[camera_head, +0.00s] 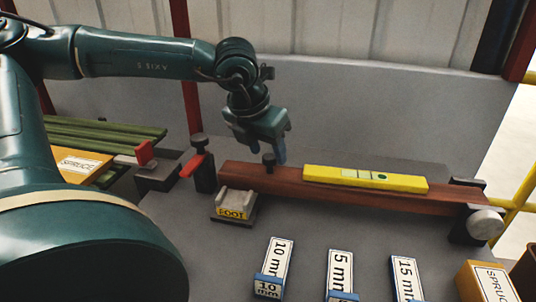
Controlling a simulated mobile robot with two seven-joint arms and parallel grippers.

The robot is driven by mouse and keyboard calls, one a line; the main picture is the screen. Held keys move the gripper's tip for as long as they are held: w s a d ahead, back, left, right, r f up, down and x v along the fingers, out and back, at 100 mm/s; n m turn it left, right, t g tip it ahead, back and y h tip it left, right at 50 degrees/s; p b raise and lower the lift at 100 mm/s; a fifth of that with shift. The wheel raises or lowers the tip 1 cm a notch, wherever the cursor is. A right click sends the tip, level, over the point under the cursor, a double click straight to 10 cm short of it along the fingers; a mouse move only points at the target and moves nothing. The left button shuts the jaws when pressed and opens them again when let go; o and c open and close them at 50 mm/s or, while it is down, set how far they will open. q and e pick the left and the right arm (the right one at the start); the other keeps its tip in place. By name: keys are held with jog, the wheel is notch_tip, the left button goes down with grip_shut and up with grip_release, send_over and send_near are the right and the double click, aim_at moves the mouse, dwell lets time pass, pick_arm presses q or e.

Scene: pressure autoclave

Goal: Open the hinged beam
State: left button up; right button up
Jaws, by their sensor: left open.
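The hinged beam (275,181) is a long reddish-brown bar lying flat across the grey bench. A round grey pivot (485,223) sits at its right end. A small dark knob (269,161) stands on the beam near its left end. A dark post (204,171) with a black knob and a red lever (191,166) stands just beyond that left end. A yellow spirit level (365,179) lies on the beam's right half. My left gripper (272,150) is open, pointing down over the beam's left part by the knob. Whether it touches the knob cannot be told.
A grey block marked FOOT (235,205) stands in front of the beam's left end. Blocks labelled 10 mm (274,267), 5 mm (340,273) and 15 mm (406,278) lie in front. SPRUCE-labelled boxes stand left (82,164) and lower right (487,283). A grey wall rises behind.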

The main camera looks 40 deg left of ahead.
pick_arm(q)
jog(key=shift+x, duration=0.75)
jog(key=shift+c, duration=0.2)
grip_shut()
